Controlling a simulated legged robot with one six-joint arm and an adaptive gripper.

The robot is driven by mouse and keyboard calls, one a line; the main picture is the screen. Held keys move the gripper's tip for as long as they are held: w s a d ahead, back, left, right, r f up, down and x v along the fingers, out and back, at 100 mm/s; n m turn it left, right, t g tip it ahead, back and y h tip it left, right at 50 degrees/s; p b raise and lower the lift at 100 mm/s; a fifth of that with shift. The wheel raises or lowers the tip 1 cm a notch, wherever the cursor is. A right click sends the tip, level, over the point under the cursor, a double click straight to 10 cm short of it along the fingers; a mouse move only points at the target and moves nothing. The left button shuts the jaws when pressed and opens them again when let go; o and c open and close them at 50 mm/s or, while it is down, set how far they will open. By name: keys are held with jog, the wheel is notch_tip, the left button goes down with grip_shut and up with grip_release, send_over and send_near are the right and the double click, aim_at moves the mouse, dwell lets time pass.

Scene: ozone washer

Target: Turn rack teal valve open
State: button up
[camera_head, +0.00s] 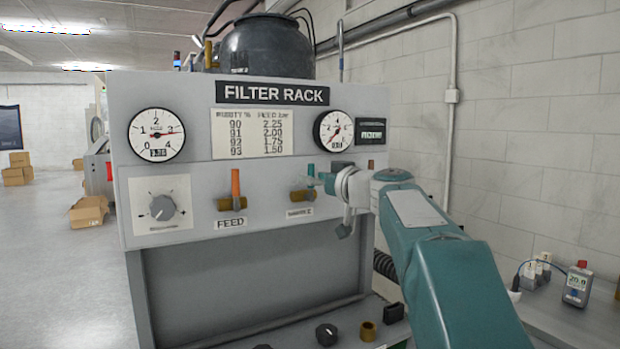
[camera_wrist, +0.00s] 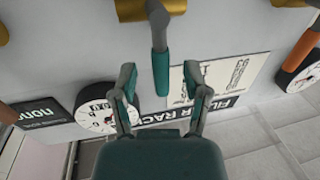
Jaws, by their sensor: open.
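The teal valve handle (camera_head: 310,173) stands upright above its brass body (camera_head: 303,196) on the front of the filter rack panel, right of the orange valve. In the wrist view, which is turned over, the teal handle (camera_wrist: 160,62) hangs down from its brass body (camera_wrist: 150,9). My gripper (camera_wrist: 160,80) is open, with one finger on each side of the handle in the picture. No contact is visible, and I cannot tell the depth gap. In the head view my gripper (camera_head: 329,180) is just right of the valve, and my wrist hides part of the panel there.
The orange feed valve (camera_head: 235,188) stands upright to the left, beside a grey knob (camera_head: 162,208). Two gauges, left (camera_head: 156,135) and right (camera_head: 333,131), sit above. A lower shelf carries a black knob (camera_head: 326,334). Open floor lies left of the rack.

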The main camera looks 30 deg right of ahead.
jog(key=shift+w, duration=0.65)
jog(key=shift+a, duration=0.15)
jog(key=shift+a, duration=0.1)
jog(key=shift+a, duration=0.1)
grip_shut()
